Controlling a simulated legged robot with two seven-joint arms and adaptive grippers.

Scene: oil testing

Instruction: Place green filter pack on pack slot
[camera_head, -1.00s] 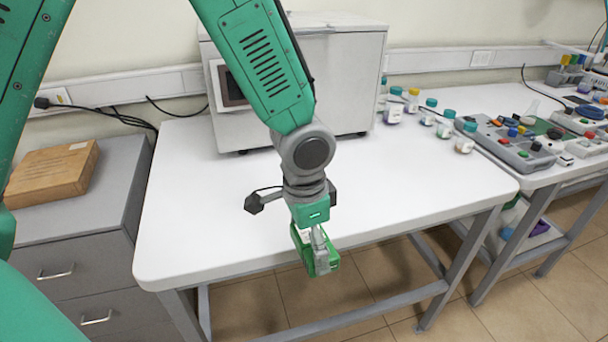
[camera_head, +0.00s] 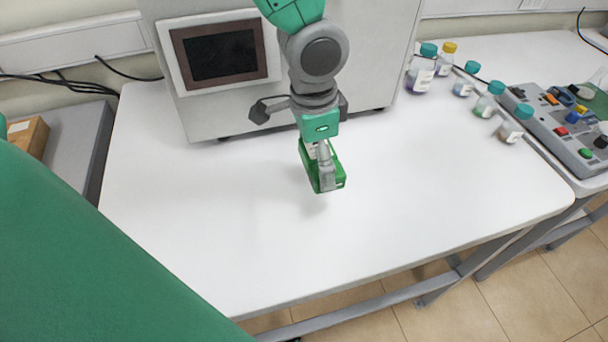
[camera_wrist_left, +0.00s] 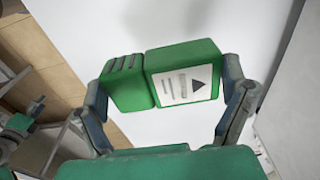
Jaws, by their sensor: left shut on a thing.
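My left gripper (camera_head: 323,170) is shut on the green filter pack (camera_head: 334,173) and holds it above the white table, in front of the grey machine. In the left wrist view, the pack (camera_wrist_left: 205,58) is a green box with a white label and a dark triangle mark. The fingers of my left gripper (camera_wrist_left: 165,95) clasp it from both sides. A ribbed green part shows at the pack's left end. I cannot make out a pack slot in either view. My right gripper is not in view.
A grey machine (camera_head: 285,95) with a dark screen stands at the back of the white table (camera_head: 230,240). Several capped bottles (camera_head: 463,82) stand at the right. A grey control panel (camera_head: 560,125) is further right. The table's front is clear.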

